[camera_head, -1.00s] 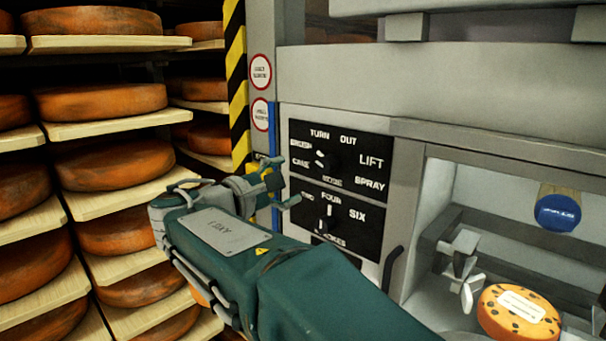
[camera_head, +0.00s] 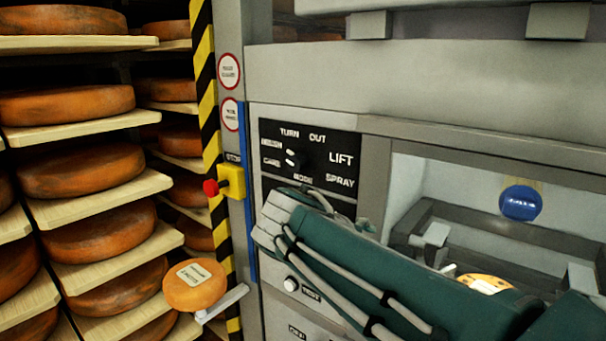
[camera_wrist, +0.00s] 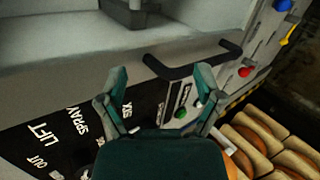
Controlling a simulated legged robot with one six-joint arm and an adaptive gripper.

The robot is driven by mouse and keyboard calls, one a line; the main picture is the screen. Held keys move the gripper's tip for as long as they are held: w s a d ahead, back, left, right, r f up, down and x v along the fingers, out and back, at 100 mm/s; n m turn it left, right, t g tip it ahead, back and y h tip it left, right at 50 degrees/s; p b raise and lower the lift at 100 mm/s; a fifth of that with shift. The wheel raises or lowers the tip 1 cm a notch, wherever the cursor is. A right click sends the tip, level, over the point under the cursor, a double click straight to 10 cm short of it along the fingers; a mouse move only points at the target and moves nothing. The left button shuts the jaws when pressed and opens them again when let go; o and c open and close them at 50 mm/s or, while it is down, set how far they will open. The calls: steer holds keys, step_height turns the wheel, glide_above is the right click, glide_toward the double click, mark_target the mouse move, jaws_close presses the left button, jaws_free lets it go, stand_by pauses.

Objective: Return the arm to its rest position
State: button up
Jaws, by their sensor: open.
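My gripper (camera_wrist: 162,76) is open and empty in the wrist view. Its two dark green fingers stand wide apart in front of the machine's black control panel (camera_wrist: 90,118) and a dark bar handle (camera_wrist: 190,62). I cannot tell from this view whether it touches anything. In the head view my green arm crosses the lower right, covering the lower part of the black control panel (camera_head: 335,150). The fingers cannot be made out in that view.
Cheese wheels (camera_head: 92,163) sit on wooden shelves at the left. A labelled cheese (camera_head: 195,286) rests by a pale arm near the striped post (camera_head: 205,90). A red button (camera_head: 210,188) on a yellow box protrudes there. A blue-ended cylinder (camera_head: 520,203) is in the bay at right.

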steer(key=s+d+f+m+g+y, duration=0.1)
steer(key=s+d+f+m+y, duration=0.2)
steer(key=s+f+m, duration=0.3)
steer(key=s+d+f+m+g+y, duration=0.1)
steer(key=s+d+f+m+y, duration=0.1)
steer(key=s+f+m+y, duration=0.3)
steer(key=s+f+m, duration=0.1)
steer(key=s+f, duration=0.2)
steer(key=s, duration=0.4)
steer(key=shift+s+d, duration=0.25)
steer(key=shift+d, duration=0.15)
